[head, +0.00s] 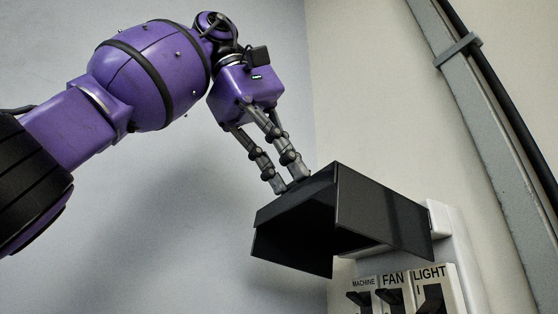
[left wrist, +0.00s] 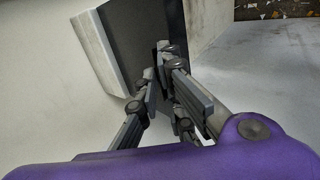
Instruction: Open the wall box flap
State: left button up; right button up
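The wall box flap (head: 375,205) is a black, angular cover. It stands raised and sticks out from the white wall box (head: 450,245), with the switches below it exposed. My left gripper (head: 289,180) comes down from the upper left, and its fingertips are at the flap's upper outer edge. In the left wrist view, the left fingers (left wrist: 160,80) are close together beside the dark flap (left wrist: 140,35). I cannot tell whether they grip its edge or only press on it. My right gripper is not in view.
Below the flap are black switches labelled MACHINE (head: 362,298), FAN (head: 392,296) and LIGHT (head: 432,296). A grey conduit (head: 490,110) with a black cable runs down the wall on the right. Space left of the flap is clear.

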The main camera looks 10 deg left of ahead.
pick_arm(q)
jog(key=shift+o, duration=1.4)
jog(key=shift+w+d+f, duration=0.35)
jog(key=shift+w+f, duration=0.05)
jog(key=shift+w, duration=0.1)
jog(key=shift+o, duration=0.4)
jog(key=shift+w+d, duration=0.1)
jog(key=shift+d, duration=0.1)
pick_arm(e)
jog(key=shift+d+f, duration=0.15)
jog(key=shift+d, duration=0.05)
pick_arm(q)
jog(key=shift+r, duration=0.1)
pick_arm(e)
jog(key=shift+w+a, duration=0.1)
pick_arm(q)
jog(key=shift+a, duration=0.1)
jog(key=shift+s+a+r, duration=0.3)
jog(key=shift+s+r, duration=0.05)
jog(key=shift+r, duration=0.05)
jog(key=s+a, duration=0.7)
jog(key=a, duration=0.2)
jog(key=shift+s+a+r, duration=0.2)
jog(key=shift+a+r, duration=0.1)
jog(key=shift+a, duration=0.1)
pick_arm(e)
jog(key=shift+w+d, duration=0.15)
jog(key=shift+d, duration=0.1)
